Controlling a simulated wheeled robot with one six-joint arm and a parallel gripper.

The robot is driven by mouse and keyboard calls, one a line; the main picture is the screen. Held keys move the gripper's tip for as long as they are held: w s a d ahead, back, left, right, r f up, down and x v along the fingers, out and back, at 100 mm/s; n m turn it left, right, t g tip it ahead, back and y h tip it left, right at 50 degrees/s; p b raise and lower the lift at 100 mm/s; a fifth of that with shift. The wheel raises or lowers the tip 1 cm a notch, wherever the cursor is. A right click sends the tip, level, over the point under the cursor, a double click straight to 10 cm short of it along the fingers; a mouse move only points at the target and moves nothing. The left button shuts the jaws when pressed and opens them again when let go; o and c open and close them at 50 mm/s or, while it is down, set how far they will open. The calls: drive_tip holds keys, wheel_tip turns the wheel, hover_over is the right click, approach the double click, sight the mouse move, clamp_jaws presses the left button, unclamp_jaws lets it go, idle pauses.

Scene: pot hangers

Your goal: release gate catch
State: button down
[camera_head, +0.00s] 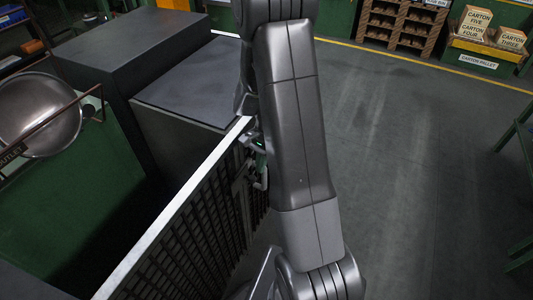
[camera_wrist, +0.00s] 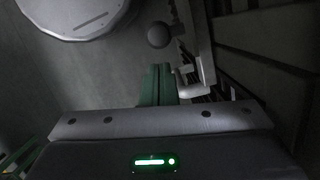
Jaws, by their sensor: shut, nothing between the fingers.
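The gate (camera_head: 190,215) is a dark mesh panel with a pale top rail, running from the lower left to the middle in the head view. A grey round knob (camera_wrist: 159,35) is just beyond the tips. My arm hides most of the gripper in the head view.
Dark cabinets (camera_head: 125,45) stand behind the gate. A steel pan (camera_head: 38,112) and green panel are at the left. A wooden rack (camera_head: 398,24) and cartons (camera_head: 474,22) stand at the back right. The floor (camera_head: 415,170) right of my arm is clear.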

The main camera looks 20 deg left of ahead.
sight(251, 179)
drive_tip(key=shift+s+a+f, duration=0.1)
drive_tip(key=shift+s+a, duration=0.05)
drive_tip(key=shift+s, duration=0.3)
drive_tip(key=shift+s+a, duration=0.15)
drive_tip(key=shift+s, duration=2.65)
drive_tip(key=shift+w, duration=0.1)
